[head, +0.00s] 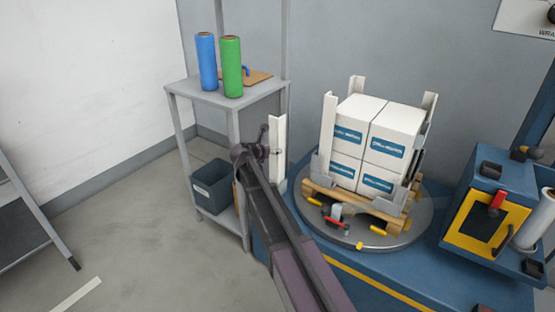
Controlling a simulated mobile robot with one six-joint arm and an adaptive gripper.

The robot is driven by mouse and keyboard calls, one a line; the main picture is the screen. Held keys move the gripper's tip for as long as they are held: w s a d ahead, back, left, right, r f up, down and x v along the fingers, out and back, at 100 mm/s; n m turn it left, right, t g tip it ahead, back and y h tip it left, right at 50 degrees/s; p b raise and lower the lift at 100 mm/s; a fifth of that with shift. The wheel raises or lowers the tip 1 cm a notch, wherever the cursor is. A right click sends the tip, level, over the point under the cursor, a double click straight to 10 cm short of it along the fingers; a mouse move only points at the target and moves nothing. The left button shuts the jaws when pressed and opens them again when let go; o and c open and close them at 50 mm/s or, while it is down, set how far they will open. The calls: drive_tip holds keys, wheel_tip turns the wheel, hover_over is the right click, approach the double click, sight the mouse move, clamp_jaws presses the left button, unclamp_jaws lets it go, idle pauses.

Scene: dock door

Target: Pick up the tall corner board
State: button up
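A tall white corner board (277,132) stands upright left of the turntable, beside the shelf stand. My gripper (268,149) is at its left side, around mid-height. The fingers are small and dark and partly hidden by my arm, so I cannot tell whether they touch or close on the board. My arm also hides the view just below the gripper. The board's lower end comes down near the blue machine base. More white corner boards (328,132) stand upright at the corners of the stacked boxes.
White boxes (364,142) sit on a wooden pallet on the round grey turntable (405,236). A grey shelf stand (222,96) holds blue (206,62) and green (231,67) rolls; a dark bin (212,184) is below. A blue-and-yellow machine unit (490,220) is right. Floor at left is mostly clear.

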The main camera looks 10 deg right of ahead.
sight(274, 126)
drive_tip(key=shift+r, duration=0.15)
idle(0.3)
wheel_tip(274, 126, up, 10)
drive_tip(key=p, duration=1)
drive_tip(key=shift+f, duration=0.2)
idle(0.6)
